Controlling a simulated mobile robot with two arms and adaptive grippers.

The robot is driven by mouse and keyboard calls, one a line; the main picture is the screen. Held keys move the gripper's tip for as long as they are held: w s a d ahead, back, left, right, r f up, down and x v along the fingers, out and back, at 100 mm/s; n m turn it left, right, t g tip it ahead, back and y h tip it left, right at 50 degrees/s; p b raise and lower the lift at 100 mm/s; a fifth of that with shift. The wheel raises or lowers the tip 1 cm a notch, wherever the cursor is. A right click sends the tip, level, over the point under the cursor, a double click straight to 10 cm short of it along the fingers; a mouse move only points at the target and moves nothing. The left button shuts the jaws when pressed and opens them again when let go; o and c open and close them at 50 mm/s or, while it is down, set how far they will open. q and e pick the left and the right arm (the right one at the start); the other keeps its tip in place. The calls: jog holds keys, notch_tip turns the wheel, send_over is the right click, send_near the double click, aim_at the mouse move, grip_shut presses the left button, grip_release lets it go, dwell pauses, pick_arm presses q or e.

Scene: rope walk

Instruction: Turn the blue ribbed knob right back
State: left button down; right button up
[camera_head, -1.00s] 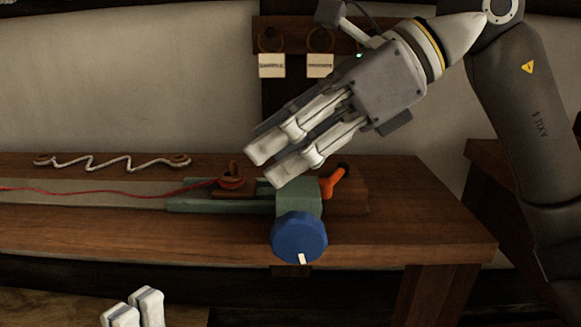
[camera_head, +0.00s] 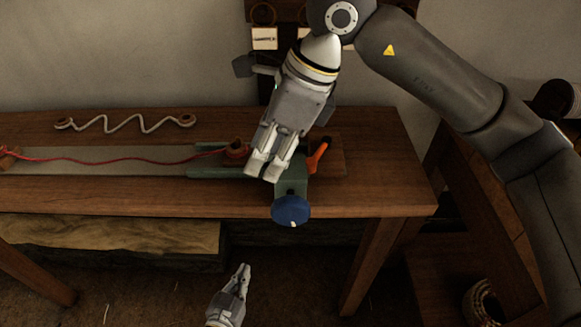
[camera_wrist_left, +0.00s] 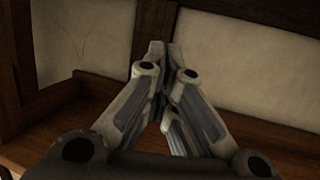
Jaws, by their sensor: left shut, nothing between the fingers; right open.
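The blue ribbed knob (camera_head: 291,210) sits at the front edge of the bench, on the green block (camera_head: 291,181). A small white mark shows at its lower edge. My right gripper (camera_head: 266,168) points down from above, just behind and left of the knob, apart from it; it is open and nothing shows in it. My left gripper (camera_head: 244,270) is low, below and in front of the bench, away from the knob. In the left wrist view its fingers (camera_wrist_left: 160,55) meet at the tips with nothing between them.
On the wooden bench (camera_head: 390,180) an orange lever (camera_head: 317,157) stands right of the green block. A red cord (camera_head: 110,162) runs left from a brown hook piece (camera_head: 237,149). A white zigzag rope (camera_head: 125,124) lies at the back. White tags hang on the wall.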

aim_at(291, 199)
pick_arm(q)
jog(key=s+a+f+g+y+p, duration=0.1)
jog(key=s+a+f+g+p, duration=0.3)
jog(key=s, duration=0.3)
jog(key=s+a+f+g+y+p, duration=0.1)
jog(key=s+f+g+p, duration=0.2)
jog(key=s+f+p, duration=0.3)
pick_arm(e)
jog(key=s+d+h+p, duration=0.1)
jog(key=p, duration=0.1)
jog(key=s+d+r+h+p, duration=0.1)
jog(key=h+p, duration=0.1)
jog(key=s+d+h+p, duration=0.1)
jog(key=p, duration=0.1)
jog(key=shift+d+r+n+h, duration=0.2)
jog(key=shift+r+n+h, duration=0.1)
jog(key=shift+r+n, duration=0.1)
pick_arm(q)
jog(key=s+a+g+y+p, duration=0.1)
jog(key=s+a+g, duration=0.1)
jog(key=s, duration=0.9)
jog(key=s+a+g+y+p, duration=0.1)
jog(key=s+a+g, duration=0.2)
jog(key=s, duration=0.8)
jog(key=shift+s+a+f+n+g, duration=0.3)
jog(key=shift+s+a+g, duration=0.1)
jog(key=shift+g, duration=0.5)
pick_arm(e)
notch_tip(291, 199, down, 11)
jog(key=shift+r, duration=0.15)
